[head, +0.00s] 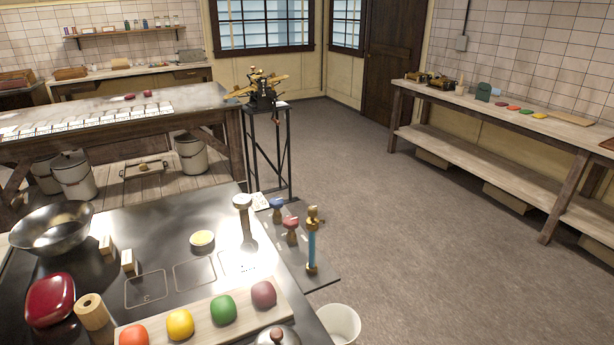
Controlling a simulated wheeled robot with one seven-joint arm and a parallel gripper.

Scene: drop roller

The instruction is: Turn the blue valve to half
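The blue valve (277,204) is a small blue-topped knob on a stem, at the far right corner of the dark metal table (150,235) in the head view. A red valve (291,223) stands just in front and to the right of it. A brass tap (313,217) stands to the right, with a blue column (312,246) below its head. The blue valve's exact turn angle is too small to tell. My gripper is not in view.
The floor (430,230) to the right is clear.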

